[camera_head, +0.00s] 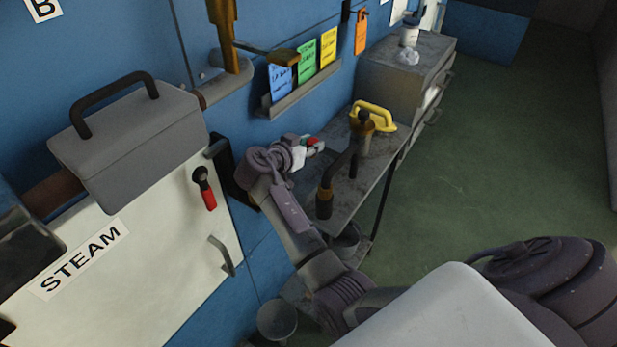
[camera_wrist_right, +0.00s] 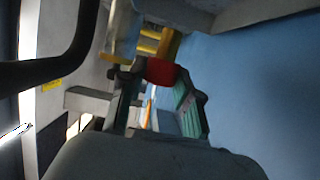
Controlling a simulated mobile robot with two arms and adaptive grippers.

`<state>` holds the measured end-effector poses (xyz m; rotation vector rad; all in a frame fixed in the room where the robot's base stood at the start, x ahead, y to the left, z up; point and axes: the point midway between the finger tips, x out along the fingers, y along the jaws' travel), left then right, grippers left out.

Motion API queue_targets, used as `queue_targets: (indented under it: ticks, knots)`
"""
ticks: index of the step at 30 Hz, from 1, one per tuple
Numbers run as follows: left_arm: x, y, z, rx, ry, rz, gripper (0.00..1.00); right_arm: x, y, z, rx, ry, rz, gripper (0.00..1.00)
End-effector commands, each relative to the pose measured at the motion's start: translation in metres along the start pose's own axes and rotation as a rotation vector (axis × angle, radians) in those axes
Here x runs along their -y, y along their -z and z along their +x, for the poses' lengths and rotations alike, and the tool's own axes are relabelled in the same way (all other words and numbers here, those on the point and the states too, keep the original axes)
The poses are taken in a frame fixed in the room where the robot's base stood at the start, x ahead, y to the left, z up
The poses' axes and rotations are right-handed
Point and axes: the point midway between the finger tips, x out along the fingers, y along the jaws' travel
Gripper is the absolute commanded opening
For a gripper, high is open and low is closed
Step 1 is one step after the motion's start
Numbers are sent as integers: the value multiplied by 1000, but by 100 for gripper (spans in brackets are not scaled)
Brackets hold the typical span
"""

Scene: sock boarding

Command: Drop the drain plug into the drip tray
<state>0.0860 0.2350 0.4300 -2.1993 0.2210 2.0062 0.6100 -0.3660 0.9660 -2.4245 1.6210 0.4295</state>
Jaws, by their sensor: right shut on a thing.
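My right gripper (camera_head: 308,146) is above the near end of the grey side table, close to the blue wall. It is shut on a small red piece (camera_head: 316,142), which appears to be the drain plug. In the right wrist view the red piece (camera_wrist_right: 162,71) shows between the two fingers near their tips. I cannot tell for sure which thing is the drip tray. My left gripper is not in view.
The grey table (camera_head: 375,165) bears a brass valve with a dark pipe (camera_head: 348,172) and a yellow handle (camera_head: 374,113). A ledge (camera_head: 310,88) with coloured cards is on the wall. A grey toolbox (camera_head: 130,140) is at left. Open green floor (camera_head: 480,160) lies at right.

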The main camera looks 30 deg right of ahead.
Motion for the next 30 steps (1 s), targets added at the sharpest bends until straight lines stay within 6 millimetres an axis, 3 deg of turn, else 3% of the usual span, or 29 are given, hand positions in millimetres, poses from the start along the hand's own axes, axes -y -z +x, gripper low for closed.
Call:
queue_targets:
  ticks: [9,10,15,25,30]
  knots:
    - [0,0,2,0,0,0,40,0,-4,1,0,1,0,0]
    - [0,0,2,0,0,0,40,0,-4,1,0,1,0,38]
    - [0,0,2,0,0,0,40,0,-4,1,0,1,0,62]
    - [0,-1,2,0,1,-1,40,0,-4,-1,1,1,0,62]
    - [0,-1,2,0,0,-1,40,1,-5,-20,2,3,1,62]
